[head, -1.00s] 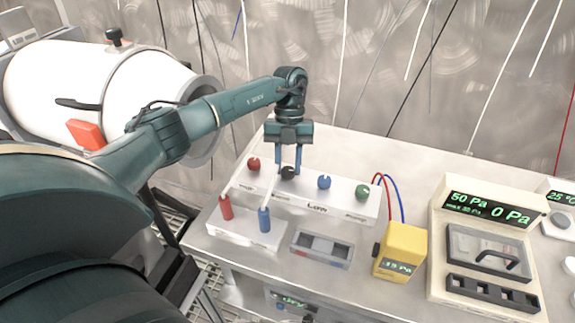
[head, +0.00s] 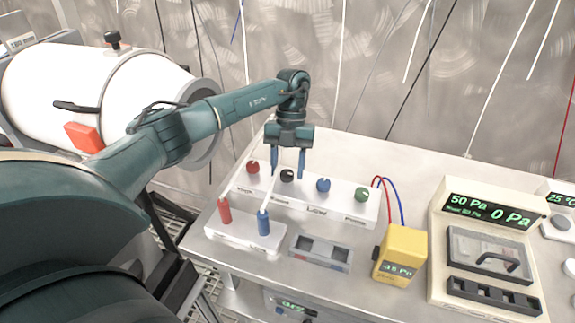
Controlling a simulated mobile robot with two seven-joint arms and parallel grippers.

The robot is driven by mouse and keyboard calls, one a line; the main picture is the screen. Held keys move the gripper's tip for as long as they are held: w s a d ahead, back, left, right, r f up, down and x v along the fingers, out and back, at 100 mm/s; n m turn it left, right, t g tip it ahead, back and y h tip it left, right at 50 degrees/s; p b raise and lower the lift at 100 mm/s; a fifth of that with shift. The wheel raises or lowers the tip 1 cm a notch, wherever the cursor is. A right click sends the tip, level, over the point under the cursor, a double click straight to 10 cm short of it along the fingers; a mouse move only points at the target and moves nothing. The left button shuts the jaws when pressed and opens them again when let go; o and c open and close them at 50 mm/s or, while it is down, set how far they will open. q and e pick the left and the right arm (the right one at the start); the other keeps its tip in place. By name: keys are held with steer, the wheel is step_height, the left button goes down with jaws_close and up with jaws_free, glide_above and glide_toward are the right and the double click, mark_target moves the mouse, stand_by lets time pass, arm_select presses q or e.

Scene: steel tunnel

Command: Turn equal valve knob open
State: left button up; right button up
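A white valve box (head: 330,208) on the bench carries a row of knobs. From left they are red (head: 252,168), black (head: 287,175), blue (head: 323,185) and green (head: 361,195). The labels below them are too small to read surely, so I cannot tell which is marked equal. My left gripper (head: 288,175) points down over the black knob, with one finger on either side of it. The fingers look open, with gaps beside the knob; I cannot tell their exact depth relative to it. My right gripper is not in view.
A block with a red handle (head: 225,212) and a blue handle (head: 263,222) stands in front of the valve box. A grey tray (head: 321,252), a yellow meter (head: 401,255) and a pressure panel (head: 485,250) stand to the right. A white cylinder (head: 105,90) is at left.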

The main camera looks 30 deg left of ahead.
arm_select(q)
steer(key=shift+o, duration=0.4)
steer(key=shift+w+r, duration=0.2)
steer(key=shift+r, duration=0.15)
steer(key=v, duration=1.2)
steer(key=shift+a+r, duration=0.1)
steer(key=shift+r, duration=0.05)
